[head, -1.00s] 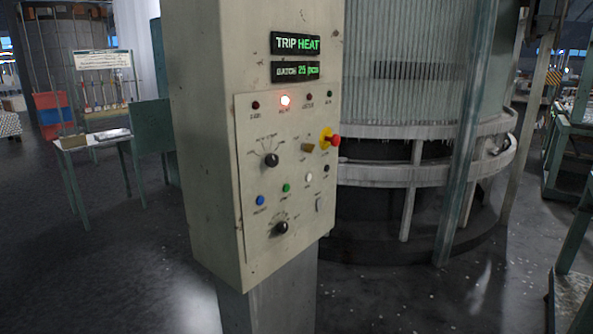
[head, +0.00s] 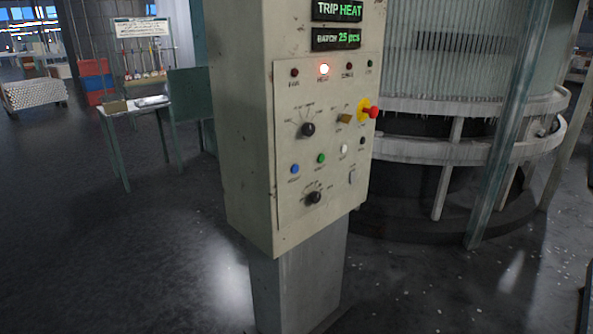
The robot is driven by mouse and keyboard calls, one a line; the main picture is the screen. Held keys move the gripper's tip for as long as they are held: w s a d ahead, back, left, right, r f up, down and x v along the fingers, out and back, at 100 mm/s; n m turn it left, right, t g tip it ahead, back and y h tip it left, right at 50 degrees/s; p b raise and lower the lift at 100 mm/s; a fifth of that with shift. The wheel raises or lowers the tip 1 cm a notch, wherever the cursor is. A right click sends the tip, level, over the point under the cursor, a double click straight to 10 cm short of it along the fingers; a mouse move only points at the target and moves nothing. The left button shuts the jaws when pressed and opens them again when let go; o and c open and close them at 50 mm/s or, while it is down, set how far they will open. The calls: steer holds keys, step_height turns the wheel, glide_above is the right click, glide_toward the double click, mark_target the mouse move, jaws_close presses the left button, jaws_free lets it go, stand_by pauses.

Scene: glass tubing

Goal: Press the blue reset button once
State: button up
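The blue reset button (head: 295,169) is a small round button at the lower left of the control panel (head: 290,215). The panel is on the front of a cream cabinet (head: 245,150) on a grey post. A green button (head: 321,158) and a white button (head: 343,149) sit to its right in the same row. The display above (head: 337,10) reads TRIP HEAT. My gripper is not in view.
A red emergency knob on a yellow base (head: 368,112) sticks out at the panel's right. Black rotary knobs (head: 308,129) are above and below the button row. A large ribbed round machine (head: 450,100) stands behind right. A small table (head: 135,107) stands left. The floor in front is clear.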

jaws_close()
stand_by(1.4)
